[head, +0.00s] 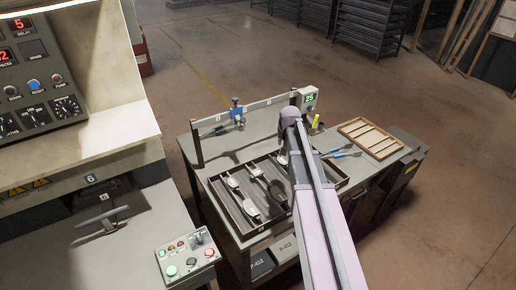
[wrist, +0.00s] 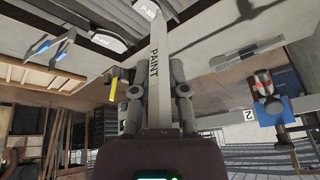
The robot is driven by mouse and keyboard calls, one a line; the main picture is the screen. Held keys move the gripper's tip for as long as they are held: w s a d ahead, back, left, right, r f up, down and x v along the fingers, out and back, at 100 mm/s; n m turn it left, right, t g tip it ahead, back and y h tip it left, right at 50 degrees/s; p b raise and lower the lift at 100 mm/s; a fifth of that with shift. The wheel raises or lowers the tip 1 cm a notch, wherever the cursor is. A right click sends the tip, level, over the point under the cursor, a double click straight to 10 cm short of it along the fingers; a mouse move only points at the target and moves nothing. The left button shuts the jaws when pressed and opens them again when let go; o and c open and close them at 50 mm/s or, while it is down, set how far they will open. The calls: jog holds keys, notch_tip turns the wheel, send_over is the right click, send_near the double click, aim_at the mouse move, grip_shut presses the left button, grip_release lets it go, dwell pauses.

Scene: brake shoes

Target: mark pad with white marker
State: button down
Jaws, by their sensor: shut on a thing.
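My gripper (wrist: 158,92) is shut on a long off-white marker (wrist: 157,65) lettered PAINT, seen in the wrist view. The marker's far end reaches the top of that view, beside or over a pale label with a part number (wrist: 146,7); I cannot tell whether it touches. A dark grey brake pad (wrist: 98,36) lies near it at the upper left. In the head view, several pads, one of them here (head: 235,183), lie in a black divided tray (head: 219,205) on the workbench. My arm covers the tray's right part, the marker and the fingertips there.
A rail with a blue clamp (head: 238,114) and a green-lit gauge (head: 308,98) stands along the bench's back. A yellow marker (head: 316,122), a blue-handled tool (head: 342,152) and a wooden divided tray (head: 394,151) lie right of my arm. A machine with a control box (head: 187,257) stands left.

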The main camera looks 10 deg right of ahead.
jog(key=shift+d, duration=0.15)
jog(key=w+a+f+n+y+b, duration=0.1)
jog(key=w+a+f+y+b, duration=0.1)
jog(key=a, duration=0.8)
jog(key=shift+a+f+b, duration=0.2)
jog(key=shift+f+b, duration=0.7)
jog(key=shift+b, duration=0.3)
jog(key=shift+w+f, duration=0.1)
jog(key=shift+f, duration=0.15)
notch_tip(320, 180, down, 6)
jog(key=b, duration=0.6)
jog(key=shift+r, duration=0.1)
jog(key=shift+f+b, duration=0.45)
jog(key=shift+b, duration=0.1)
dwell(0.4)
jog(key=shift+w+d, duration=0.3)
jog(key=shift+d, duration=0.5)
dwell(2.7)
